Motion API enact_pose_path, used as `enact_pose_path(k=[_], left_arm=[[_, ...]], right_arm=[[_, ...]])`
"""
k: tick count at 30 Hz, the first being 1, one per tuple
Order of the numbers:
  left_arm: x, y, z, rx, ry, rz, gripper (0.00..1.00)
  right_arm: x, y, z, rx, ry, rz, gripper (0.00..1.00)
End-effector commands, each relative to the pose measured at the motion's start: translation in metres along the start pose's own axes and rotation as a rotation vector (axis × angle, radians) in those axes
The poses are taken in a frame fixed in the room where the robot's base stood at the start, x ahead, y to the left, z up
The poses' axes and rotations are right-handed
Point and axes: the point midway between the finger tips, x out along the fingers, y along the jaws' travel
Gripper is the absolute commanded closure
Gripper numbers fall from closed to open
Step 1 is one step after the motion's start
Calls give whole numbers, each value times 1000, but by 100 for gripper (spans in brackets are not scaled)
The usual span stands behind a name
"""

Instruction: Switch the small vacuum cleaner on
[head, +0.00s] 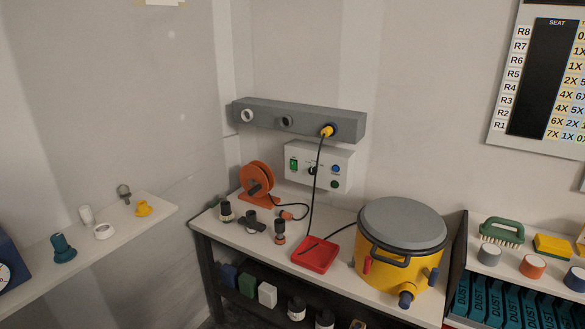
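A yellow drum with a grey lid (401,243), which looks like the vacuum cleaner, stands at the right end of the bench. It has a dark front handle, a red part (367,265) and a blue part (433,277) on its sides, and a yellow port with a blue end low in front. A white control box (320,167) on the wall has a green switch (294,164), a dark knob and blue and green round buttons. Whether anything is on cannot be told. Neither of my grippers is in view.
A grey wall rail (297,119) has a yellow plug (328,131) with a black cord hanging to a red tray (316,254). An orange reel (257,183) and several dark fittings stand left on the bench. Shelves flank both sides, holding small items.

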Motion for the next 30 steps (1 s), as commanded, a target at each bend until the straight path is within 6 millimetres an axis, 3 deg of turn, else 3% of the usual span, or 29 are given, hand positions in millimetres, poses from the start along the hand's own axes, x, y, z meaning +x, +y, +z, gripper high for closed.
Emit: enact_pose_path(k=[12,13,18,30], left_arm=[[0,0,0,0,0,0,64],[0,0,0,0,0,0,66],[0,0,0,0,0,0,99],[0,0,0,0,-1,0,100]], right_arm=[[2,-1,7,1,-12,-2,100],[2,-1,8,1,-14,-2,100],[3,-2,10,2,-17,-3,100],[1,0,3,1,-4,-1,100]])
